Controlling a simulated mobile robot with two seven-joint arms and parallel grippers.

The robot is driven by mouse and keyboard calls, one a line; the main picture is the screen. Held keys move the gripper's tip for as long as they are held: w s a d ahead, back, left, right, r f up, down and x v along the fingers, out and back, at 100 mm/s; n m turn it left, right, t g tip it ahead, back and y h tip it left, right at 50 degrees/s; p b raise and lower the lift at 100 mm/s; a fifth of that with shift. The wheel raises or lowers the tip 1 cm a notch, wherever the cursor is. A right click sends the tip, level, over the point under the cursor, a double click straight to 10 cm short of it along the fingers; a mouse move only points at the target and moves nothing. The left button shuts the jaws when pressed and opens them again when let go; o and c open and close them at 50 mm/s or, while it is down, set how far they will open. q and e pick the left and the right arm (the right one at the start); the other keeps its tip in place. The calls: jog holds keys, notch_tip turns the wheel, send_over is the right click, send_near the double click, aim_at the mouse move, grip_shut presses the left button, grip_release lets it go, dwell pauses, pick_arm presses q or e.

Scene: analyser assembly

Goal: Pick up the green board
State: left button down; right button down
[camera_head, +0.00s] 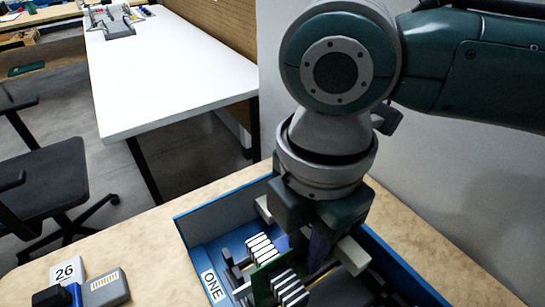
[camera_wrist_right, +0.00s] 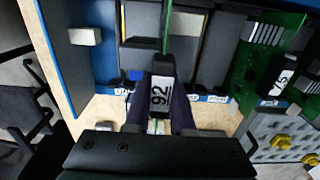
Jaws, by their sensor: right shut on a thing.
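My right gripper (camera_head: 322,243) points down into a blue tray (camera_head: 205,216) marked ONE. A thin green board (camera_wrist_right: 168,28), seen edge-on, runs up from this tab. In the head view a green board with pale ribbed blocks (camera_head: 262,282) shows just left of the gripper; I cannot tell if it is the held one. My left gripper is out of view.
Another green board (camera_wrist_right: 242,82) with a black labelled tab lies at the right in the wrist view. A card marked 26 (camera_head: 66,271) and a grey part (camera_head: 105,288) lie on the wooden table left of the tray. A white table (camera_head: 170,75) stands behind.

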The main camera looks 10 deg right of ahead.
notch_tip(320, 180, up, 16)
jog(key=p, duration=0.2)
jog(key=shift+p, duration=0.75)
